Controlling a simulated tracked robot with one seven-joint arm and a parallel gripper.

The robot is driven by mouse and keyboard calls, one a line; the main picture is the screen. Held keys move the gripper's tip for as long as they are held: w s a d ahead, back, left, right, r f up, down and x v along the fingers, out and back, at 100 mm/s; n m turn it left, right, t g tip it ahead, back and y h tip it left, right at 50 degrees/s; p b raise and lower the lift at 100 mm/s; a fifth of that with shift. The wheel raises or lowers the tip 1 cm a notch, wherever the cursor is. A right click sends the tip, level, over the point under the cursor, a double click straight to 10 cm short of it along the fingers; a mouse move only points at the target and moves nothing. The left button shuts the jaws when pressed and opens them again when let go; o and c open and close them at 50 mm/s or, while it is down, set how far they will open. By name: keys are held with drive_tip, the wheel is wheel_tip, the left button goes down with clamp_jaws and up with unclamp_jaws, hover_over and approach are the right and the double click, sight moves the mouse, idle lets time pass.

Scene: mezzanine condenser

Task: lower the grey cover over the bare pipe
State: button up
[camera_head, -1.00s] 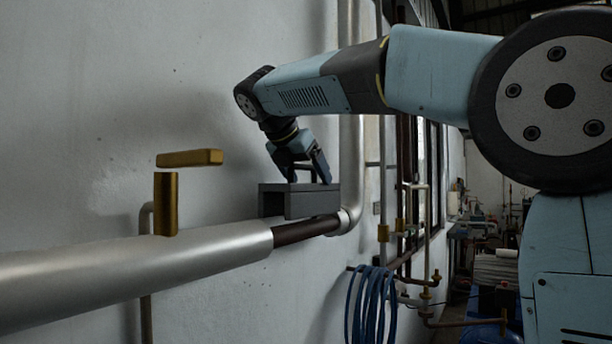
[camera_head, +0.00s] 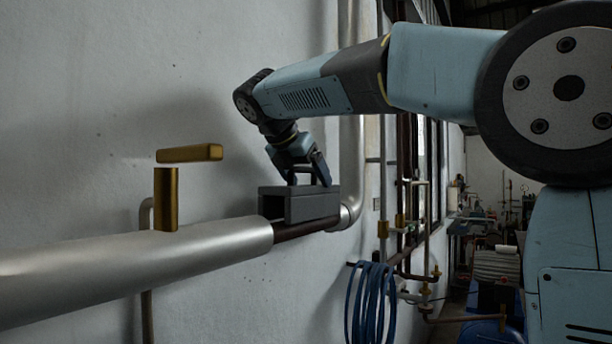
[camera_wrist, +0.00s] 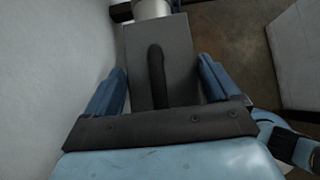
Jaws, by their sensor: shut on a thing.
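The grey cover (camera_head: 312,206) is a box-like channel with an open end, sitting over the dark bare pipe (camera_head: 290,230) near the wall. A strip of the dark pipe still shows below the cover's lower edge. My gripper (camera_head: 307,178) is above the cover and shut on its handle. In the wrist view the cover's flat top (camera_wrist: 180,62) and its dark handle (camera_wrist: 157,75) lie between my two blue fingers (camera_wrist: 160,92). The cover hides most of the bare pipe's upper side. Whether the cover touches the pipe I cannot tell.
A silver clad pipe (camera_head: 140,268) runs in from the left, with a brass valve (camera_head: 166,200) and lever (camera_head: 190,153) on it. A silver vertical pipe (camera_head: 352,170) stands beyond the cover. A blue hose coil (camera_head: 371,305) hangs below right. The wall is close behind.

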sight(306, 198)
drive_tip(key=shift+f, duration=2.4)
drive_tip(key=o, duration=1)
drive_tip(key=v, duration=1.3)
drive_tip(key=shift+s+a+r, duration=0.2)
drive_tip(key=shift+a, duration=0.05)
drive_tip(key=shift+d, duration=0.1)
